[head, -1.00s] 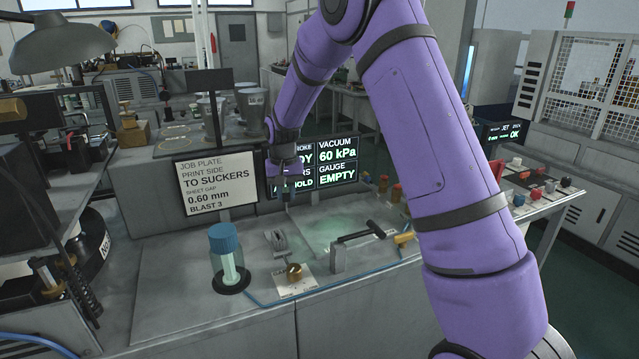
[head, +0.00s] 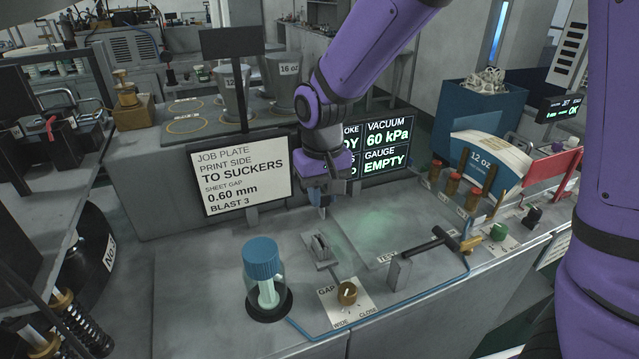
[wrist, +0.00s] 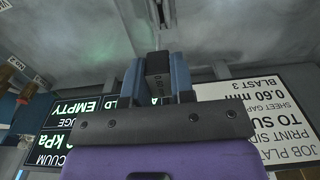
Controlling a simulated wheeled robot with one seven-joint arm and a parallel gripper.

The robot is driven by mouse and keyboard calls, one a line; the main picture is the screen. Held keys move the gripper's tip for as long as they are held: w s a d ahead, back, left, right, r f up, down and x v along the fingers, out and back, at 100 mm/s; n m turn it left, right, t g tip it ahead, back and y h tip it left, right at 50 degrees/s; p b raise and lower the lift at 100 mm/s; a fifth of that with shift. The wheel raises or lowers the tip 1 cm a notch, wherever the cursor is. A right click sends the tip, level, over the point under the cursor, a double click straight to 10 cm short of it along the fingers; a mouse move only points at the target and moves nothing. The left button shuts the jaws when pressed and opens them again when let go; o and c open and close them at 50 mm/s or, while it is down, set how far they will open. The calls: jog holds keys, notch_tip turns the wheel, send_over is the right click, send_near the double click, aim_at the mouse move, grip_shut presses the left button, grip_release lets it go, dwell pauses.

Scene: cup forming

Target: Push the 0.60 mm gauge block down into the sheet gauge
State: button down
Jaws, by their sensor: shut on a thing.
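My gripper (head: 322,207) hangs point-down over the back of the bench, in front of the screen. In the wrist view its two blue-grey fingers (wrist: 158,75) are shut on a small dark block (wrist: 157,66), the gauge block; no marking on it is legible. In the head view the fingers hide most of the block. A small grey slotted fixture (head: 320,248), which looks like the sheet gauge, stands on the bench nearer the camera than my gripper, apart from it. The screen (head: 385,148) reads GAUGE EMPTY and VACUUM 60 kPa.
A job plate sign (head: 240,178) reads sheet gap 0.60 mm. Several red-topped posts are at right. The bench plate around TEST is clear.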

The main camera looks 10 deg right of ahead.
jog(key=shift+s, duration=0.2)
jog(key=shift+f, duration=2.9)
jog(key=shift+f, duration=2.2)
jog(key=c, duration=0.9)
grip_release()
notch_tip(320, 180, up, 11)
jog(key=shift+f, duration=0.1)
